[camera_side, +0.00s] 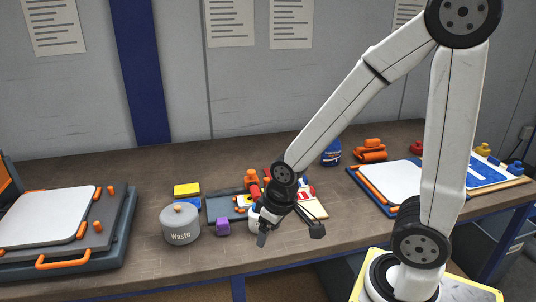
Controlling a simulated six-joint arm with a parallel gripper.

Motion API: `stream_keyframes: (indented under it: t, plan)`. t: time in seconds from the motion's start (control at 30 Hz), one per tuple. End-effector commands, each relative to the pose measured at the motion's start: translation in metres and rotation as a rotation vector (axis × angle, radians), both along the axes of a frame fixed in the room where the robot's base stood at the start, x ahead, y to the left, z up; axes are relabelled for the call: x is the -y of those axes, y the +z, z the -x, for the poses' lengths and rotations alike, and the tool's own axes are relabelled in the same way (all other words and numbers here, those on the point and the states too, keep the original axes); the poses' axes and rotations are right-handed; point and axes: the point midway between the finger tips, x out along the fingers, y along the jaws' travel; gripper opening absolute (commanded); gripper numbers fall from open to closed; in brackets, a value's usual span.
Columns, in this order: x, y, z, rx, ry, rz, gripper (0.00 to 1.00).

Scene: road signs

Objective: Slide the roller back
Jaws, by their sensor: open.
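My gripper (289,233) is open, with its two dark fingers spread and pointing down above the front middle of the bench. I see nothing held between them. No part is plainly marked as the roller. A long orange bar (372,186) lies along the left edge of a white panel (402,178) on the right, and a grey frame (99,243) on the left carries another white panel (45,214) with orange bars and a handle (63,262). Both are well apart from my gripper. My wrist hides part of the items behind it.
Orange pieces (370,151) and a blue container (332,153) stand farther back.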

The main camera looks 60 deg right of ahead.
Motion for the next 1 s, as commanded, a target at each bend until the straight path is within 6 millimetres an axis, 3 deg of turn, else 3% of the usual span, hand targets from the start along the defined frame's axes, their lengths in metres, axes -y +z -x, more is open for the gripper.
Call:
stream_keyframes:
  t: [0.27, 0.47, 0.67, 1.0]
  plan:
    - [0.003, 0.001, -0.006, 0.002, -0.002, 0.000, 0.81]
    - [0.019, 0.005, -0.033, 0.008, -0.012, -0.002, 0.81]
    - [0.057, 0.011, -0.082, 0.025, -0.021, -0.006, 0.81]
    - [0.153, 0.014, -0.157, 0.078, -0.023, -0.013, 0.81]
